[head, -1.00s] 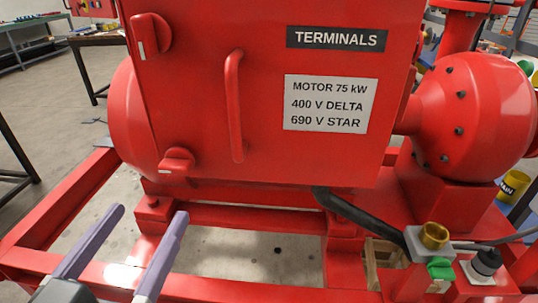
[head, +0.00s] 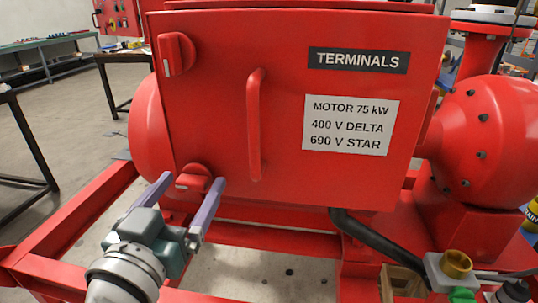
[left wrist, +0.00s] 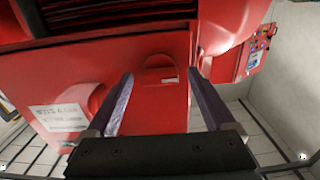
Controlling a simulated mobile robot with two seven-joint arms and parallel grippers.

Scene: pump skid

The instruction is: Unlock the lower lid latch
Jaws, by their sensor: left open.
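The lower lid latch (head: 194,171) is a red turn knob low on the left edge of the red terminal box lid (head: 225,120). Its grip lies roughly level, with a white mark at its left end. My left gripper (head: 193,184) is open and empty. Its two purple fingers reach toward the lid, one tip on each side of the latch in the head view; contact cannot be told. The left wrist view shows the latch (left wrist: 160,70) ahead, between the fingers. The upper latch (head: 176,54) has its grip upright. My right gripper is not in view.
A red bar handle (head: 255,125) stands out from the lid right of the latch. Red skid rails (head: 75,215) run below and left. A black cable (head: 365,235) leaves under the box. A workbench (head: 45,60) stands farther back left.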

